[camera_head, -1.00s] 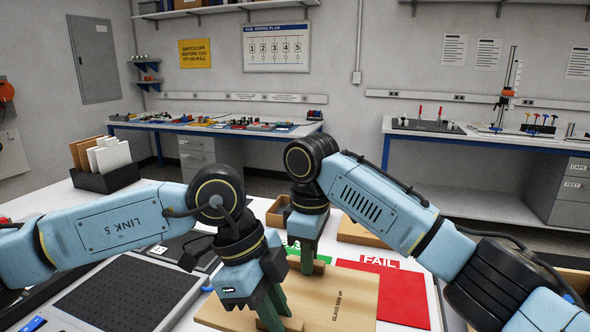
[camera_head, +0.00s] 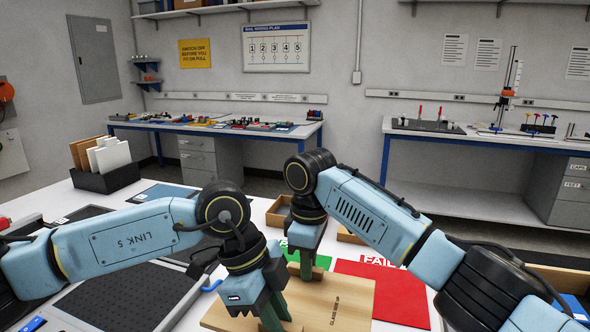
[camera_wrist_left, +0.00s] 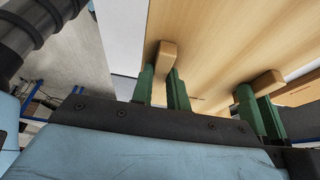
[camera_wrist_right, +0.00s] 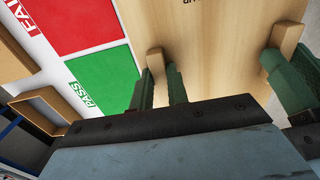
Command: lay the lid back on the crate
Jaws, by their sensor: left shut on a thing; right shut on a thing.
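The lid is a light wooden board (camera_head: 345,292) marked "GLASS SIDE UP", with small wooden grips on its top. My left gripper (camera_head: 276,314) is shut on one grip (camera_wrist_left: 166,56) near the lid's near left part. My right gripper (camera_head: 306,266) is shut on the other grip (camera_wrist_right: 155,60) toward the far edge. The lid also shows in both wrist views, left (camera_wrist_left: 215,35) and right (camera_wrist_right: 215,45). I cannot make out the crate, and the lid hides what is beneath it. How high the lid stands above the table is unclear.
A red FAIL mat (camera_head: 395,295) and a green PASS mat (camera_wrist_right: 108,75) lie beyond the lid. A black dotted panel (camera_head: 125,295) lies left. A black holder with upright boards (camera_head: 105,180) stands at the table's far left. Open wooden trays (camera_head: 279,211) lie behind my right gripper.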

